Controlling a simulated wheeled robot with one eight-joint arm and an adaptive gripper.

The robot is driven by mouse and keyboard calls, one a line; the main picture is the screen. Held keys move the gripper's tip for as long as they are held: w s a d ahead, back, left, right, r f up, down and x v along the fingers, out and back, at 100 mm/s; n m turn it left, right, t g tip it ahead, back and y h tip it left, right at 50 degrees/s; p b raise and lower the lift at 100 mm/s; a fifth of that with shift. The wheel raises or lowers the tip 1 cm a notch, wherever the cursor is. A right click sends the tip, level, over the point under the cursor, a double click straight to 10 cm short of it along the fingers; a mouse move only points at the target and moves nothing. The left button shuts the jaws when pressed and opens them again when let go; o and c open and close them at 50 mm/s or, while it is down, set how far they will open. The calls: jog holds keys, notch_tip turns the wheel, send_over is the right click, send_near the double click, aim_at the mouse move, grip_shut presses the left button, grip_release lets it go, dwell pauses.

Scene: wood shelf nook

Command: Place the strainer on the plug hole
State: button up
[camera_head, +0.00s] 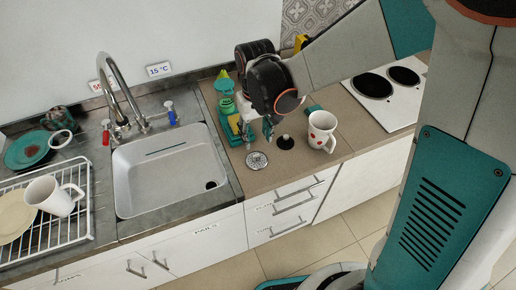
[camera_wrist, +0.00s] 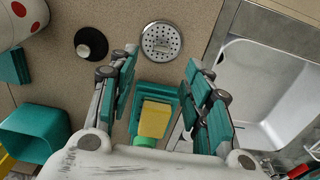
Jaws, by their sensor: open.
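The strainer (camera_head: 257,160) is a round metal disc with small holes. It lies flat on the brown counter, to the right of the sink, near the front edge. The plug hole (camera_head: 211,185) is a dark round opening in the sink floor, near the front right corner; I cannot make it out in the wrist view. My gripper (camera_head: 256,133) is open and empty above the counter, behind the strainer. In the wrist view, the strainer (camera_wrist: 161,41) shows beyond and between the spread fingertips (camera_wrist: 162,62), apart from them.
A black plug (camera_head: 285,143) and a white mug with red spots (camera_head: 321,130) stand right of the strainer. A dish rack (camera_head: 55,235) stands left.

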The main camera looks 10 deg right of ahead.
aim_at(257, 155)
notch_tip(257, 155, down, 10)
jog(key=b, duration=0.2)
jog(key=shift+s+r+b, duration=0.15)
jog(key=shift+b, duration=0.25)
jog(key=shift+c, duration=0.6)
grip_shut()
